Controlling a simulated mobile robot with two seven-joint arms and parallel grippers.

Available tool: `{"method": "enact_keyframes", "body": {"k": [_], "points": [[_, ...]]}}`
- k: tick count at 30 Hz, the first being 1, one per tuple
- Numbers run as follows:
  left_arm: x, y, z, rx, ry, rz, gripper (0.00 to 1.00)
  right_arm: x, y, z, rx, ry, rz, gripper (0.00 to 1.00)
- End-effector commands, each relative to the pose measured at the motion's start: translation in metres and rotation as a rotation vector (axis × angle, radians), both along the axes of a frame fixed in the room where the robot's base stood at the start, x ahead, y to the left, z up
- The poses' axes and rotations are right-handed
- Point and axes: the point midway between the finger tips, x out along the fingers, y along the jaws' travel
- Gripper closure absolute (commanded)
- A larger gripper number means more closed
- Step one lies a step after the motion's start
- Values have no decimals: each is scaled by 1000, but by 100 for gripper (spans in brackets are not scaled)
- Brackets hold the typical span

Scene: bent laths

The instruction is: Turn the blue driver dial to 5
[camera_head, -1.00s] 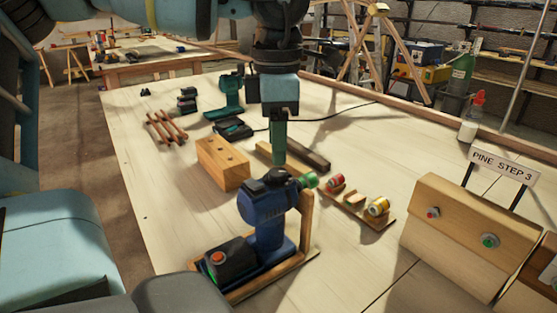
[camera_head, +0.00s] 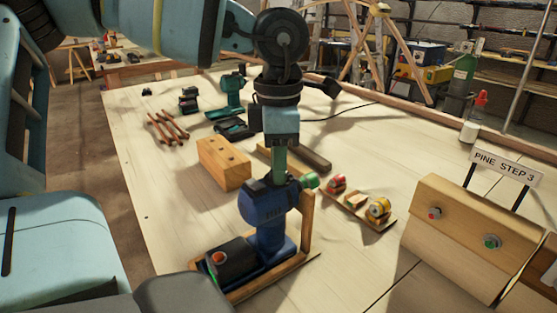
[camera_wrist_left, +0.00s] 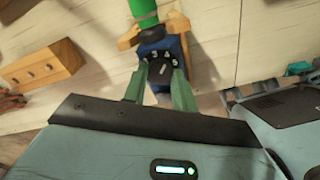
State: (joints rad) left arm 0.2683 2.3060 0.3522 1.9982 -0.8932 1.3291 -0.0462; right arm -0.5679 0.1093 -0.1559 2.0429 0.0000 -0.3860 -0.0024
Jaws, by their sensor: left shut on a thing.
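The blue driver (camera_head: 262,205) stands upright in a wooden cradle (camera_head: 306,222), its green chuck (camera_head: 309,181) facing right. My left gripper (camera_head: 279,178) comes straight down onto the top of the driver. In the left wrist view, its two green fingers sit on either side of the black dial (camera_wrist_left: 160,73), shut on it. A pale mark shows on the dial, and the digits 3, 4 and 5 show on the blue housing (camera_wrist_left: 163,50) beyond it. Which digit the mark points to, I cannot tell for certain. My right gripper is in neither view.
A drilled wooden block (camera_head: 222,163) stands behind the driver. A rack with red and yellow rolls (camera_head: 378,208) lies to the right. A wooden panel (camera_head: 460,235) with a "PINE STEP 3" sign (camera_head: 507,167) stands at front right. Bare tabletop lies left of the driver.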

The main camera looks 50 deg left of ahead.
Motion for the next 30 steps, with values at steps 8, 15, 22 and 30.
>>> {"method": "enact_keyframes", "body": {"k": [8, 15, 22, 30], "points": [[0, 0, 0, 0, 0, -25, 96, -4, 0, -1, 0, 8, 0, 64], [1, 0, 0, 0, -2, -144, 96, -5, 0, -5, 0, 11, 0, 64], [1, 0, 0, 0, -2, -326, 96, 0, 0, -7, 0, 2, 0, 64], [1, 0, 0, 0, -4, -525, 96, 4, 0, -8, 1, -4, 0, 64]]}}
